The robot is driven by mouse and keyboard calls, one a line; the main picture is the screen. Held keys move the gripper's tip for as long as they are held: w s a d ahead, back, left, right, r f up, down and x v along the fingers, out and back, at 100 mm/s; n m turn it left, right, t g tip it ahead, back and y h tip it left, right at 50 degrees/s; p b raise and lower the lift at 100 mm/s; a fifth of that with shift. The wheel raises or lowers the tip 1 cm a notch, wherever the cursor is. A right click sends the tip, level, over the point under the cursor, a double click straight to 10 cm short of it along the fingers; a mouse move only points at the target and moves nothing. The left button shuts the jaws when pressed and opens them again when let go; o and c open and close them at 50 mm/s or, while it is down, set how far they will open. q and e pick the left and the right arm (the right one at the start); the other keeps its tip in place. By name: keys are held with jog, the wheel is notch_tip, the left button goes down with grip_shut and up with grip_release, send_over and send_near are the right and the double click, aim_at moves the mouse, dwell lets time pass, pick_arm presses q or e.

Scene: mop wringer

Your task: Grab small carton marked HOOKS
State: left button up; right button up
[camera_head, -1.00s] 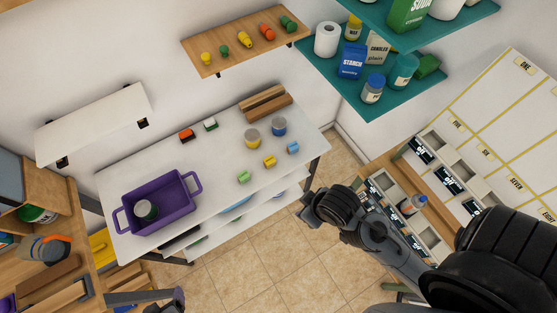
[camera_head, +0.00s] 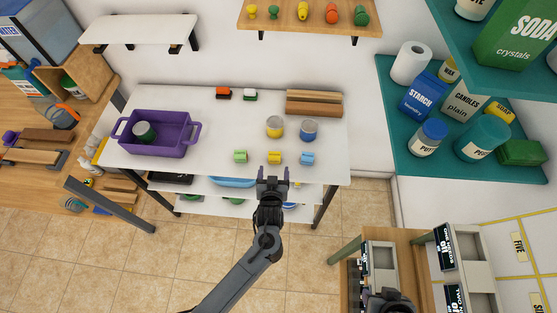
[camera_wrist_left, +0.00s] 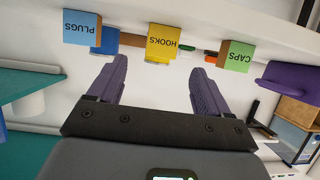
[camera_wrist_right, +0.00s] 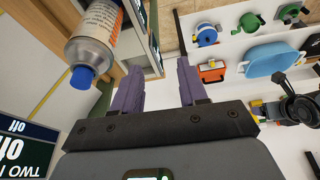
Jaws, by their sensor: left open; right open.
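The small yellow carton marked HOOKS (camera_head: 274,158) stands near the front edge of the white table (camera_head: 220,122), between a green carton (camera_head: 240,156) and a blue one (camera_head: 307,158). In the left wrist view, upside down, the HOOKS carton (camera_wrist_left: 163,43) shows between the blue PLUGS carton (camera_wrist_left: 82,28) and the green CAPS carton (camera_wrist_left: 235,56). My left gripper (camera_head: 273,181) is open and empty just in front of the HOOKS carton, lined up with it but apart. My right gripper (camera_wrist_right: 158,68) is open, with nothing between its fingers.
A purple bin (camera_head: 160,134) holds a dark green can at the table's left. Yellow (camera_head: 274,127) and blue (camera_head: 309,130) cans stand behind the cartons; wooden blocks (camera_head: 314,103) lie at the back. A blue-capped bottle (camera_wrist_right: 91,46) is close to my right gripper's left finger.

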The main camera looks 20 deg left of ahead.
aim_at(274, 160)
pick_arm(q)
jog(key=shift+x, duration=4.35)
jog(key=shift+a, duration=0.1)
jog(key=c, duration=1)
jog(key=shift+c, duration=0.2)
